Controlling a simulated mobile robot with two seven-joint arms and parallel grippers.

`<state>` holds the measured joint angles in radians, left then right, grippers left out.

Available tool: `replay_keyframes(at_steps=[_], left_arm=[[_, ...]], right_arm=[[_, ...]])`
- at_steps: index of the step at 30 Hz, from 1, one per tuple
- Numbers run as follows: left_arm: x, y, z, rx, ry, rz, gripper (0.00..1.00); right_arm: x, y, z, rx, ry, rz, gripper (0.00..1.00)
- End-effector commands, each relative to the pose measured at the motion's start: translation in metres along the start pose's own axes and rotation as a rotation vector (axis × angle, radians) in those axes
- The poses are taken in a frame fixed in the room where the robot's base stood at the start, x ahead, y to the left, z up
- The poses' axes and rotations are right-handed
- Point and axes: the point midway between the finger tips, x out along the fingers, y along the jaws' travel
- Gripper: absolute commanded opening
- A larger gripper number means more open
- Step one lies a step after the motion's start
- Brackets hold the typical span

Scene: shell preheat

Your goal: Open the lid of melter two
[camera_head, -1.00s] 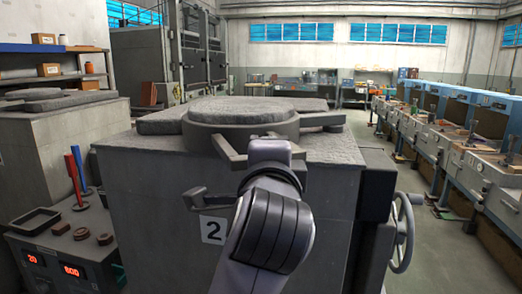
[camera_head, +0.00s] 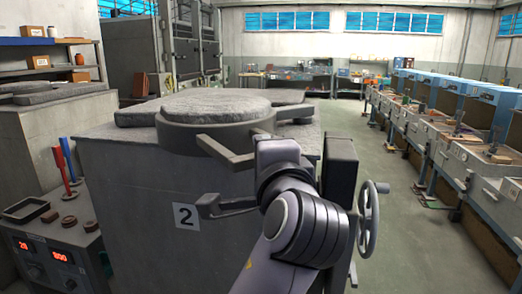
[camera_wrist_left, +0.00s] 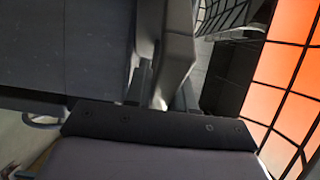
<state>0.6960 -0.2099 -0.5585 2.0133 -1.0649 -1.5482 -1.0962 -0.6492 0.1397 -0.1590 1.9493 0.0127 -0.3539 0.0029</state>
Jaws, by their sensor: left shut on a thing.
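Melter two is a large grey block with a "2" plate (camera_head: 186,216) on its front. Its round grey lid (camera_head: 215,106) sits in a thick collar on top and looks level. A bar (camera_head: 222,150) projects from the lid's front towards my left gripper (camera_head: 262,160). The gripper is shut at the bar's end; my wrist hides most of the contact. In the left wrist view, a grey piece (camera_wrist_left: 176,50) rises beyond the dark palm, beside a grey wall. A bent hook-shaped bar (camera_head: 225,206) shows below, left of my wrist. My right gripper is not in view.
A handwheel (camera_head: 371,218) stands on the melter's right side. A control box (camera_head: 45,258) with red displays stands at the lower left. Benches (camera_head: 445,140) line the right wall, with open floor between. Orange glowing panels (camera_wrist_left: 292,70) show in the wrist view.

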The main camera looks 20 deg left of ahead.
Motion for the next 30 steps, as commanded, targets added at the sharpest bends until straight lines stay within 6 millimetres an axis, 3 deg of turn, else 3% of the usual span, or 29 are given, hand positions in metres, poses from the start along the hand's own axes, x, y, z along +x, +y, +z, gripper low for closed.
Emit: replay_keyframes(at_steps=[21,22,23,30], left_arm=[[-0.0009,-0.0014,-0.0041,-0.001,-0.004,-0.004,0.0],[-0.0009,-0.0013,-0.0041,-0.001,-0.004,-0.004,0.34],[-0.0008,-0.0013,-0.0039,-0.001,-0.005,-0.004,0.43],[-0.0002,-0.0006,-0.0024,0.0,-0.011,-0.002,0.45]], right_arm=[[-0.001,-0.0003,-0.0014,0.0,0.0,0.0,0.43],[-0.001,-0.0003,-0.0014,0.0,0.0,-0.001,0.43],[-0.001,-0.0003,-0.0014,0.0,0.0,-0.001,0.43],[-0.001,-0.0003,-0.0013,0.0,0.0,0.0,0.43]])
